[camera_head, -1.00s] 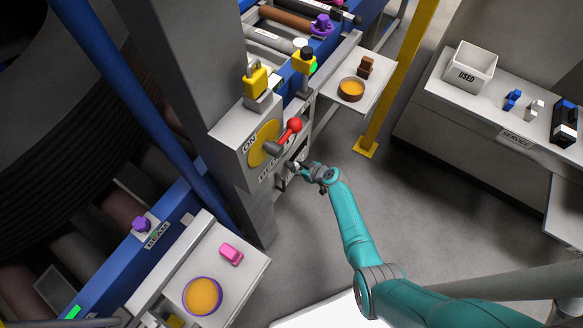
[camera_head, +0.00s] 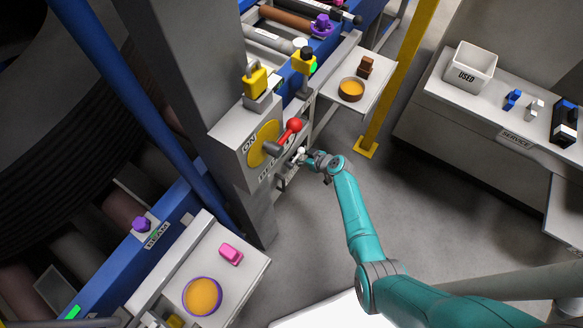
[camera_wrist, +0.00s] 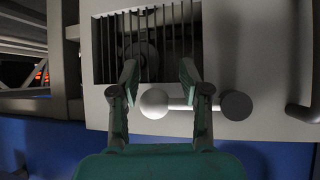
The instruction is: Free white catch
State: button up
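The white catch (camera_wrist: 155,103) is a white ball on a short bar that runs right, level in the wrist view, to a round dark grey knob (camera_wrist: 236,106). It lies on a pale panel just below a barred opening. My gripper (camera_wrist: 158,70) is open, with one finger on each side of the white ball in that view. Neither finger clearly touches the ball, and I cannot tell the depth between them. In the head view the white ball (camera_head: 301,151) shows just at the tip of my gripper (camera_head: 305,156), under the red-knobbed lever.
A red-knobbed lever (camera_head: 294,125) on a yellow disc (camera_head: 263,143) sits just above my gripper. A bar handle (camera_wrist: 303,115) is at the panel's right. A side shelf (camera_head: 376,87) and a yellow post (camera_head: 398,80) stand right of the machine. Open floor lies below.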

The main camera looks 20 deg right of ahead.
jog(key=shift+s+f, duration=0.1)
jog(key=shift+s, duration=0.05)
dwell(0.3)
jog(key=shift+s+d+r, duration=0.2)
jog(key=shift+s+r, duration=0.1)
jog(key=shift+s, duration=0.15)
jog(key=shift+v, duration=2.4)
jog(key=shift+r, duration=0.1)
jog(key=v, duration=1.2)
